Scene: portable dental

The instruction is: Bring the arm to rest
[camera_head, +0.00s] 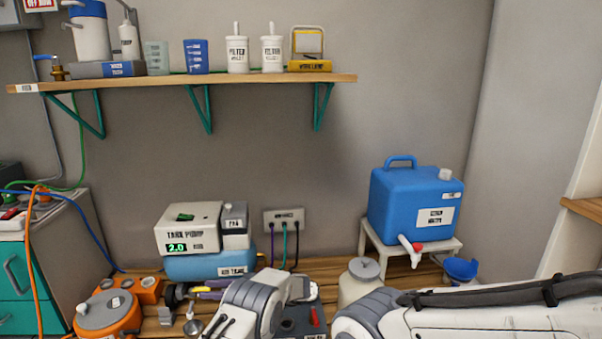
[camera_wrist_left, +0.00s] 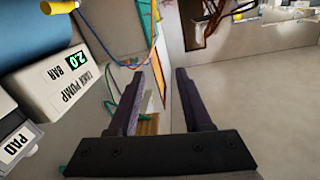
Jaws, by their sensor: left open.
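My left gripper (camera_head: 190,293) is low in the head view, in front of the tank pump and close above the bench. Parts of my white and grey arms cover the bench beside it. In the left wrist view my left gripper (camera_wrist_left: 158,72) shows two dark fingers set apart, with nothing between them. That view looks past the tank pump (camera_wrist_left: 62,88), which appears turned over at left. My right gripper does not show in either view.
The white tank pump (camera_head: 187,238) sits on a blue air tank (camera_head: 205,267). An orange pot (camera_head: 108,315) stands at left and a cream canister (camera_head: 358,285) at centre right. A blue water container (camera_head: 405,200) is on a white stand (camera_head: 440,247). A loaded shelf (camera_head: 180,82) hangs above.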

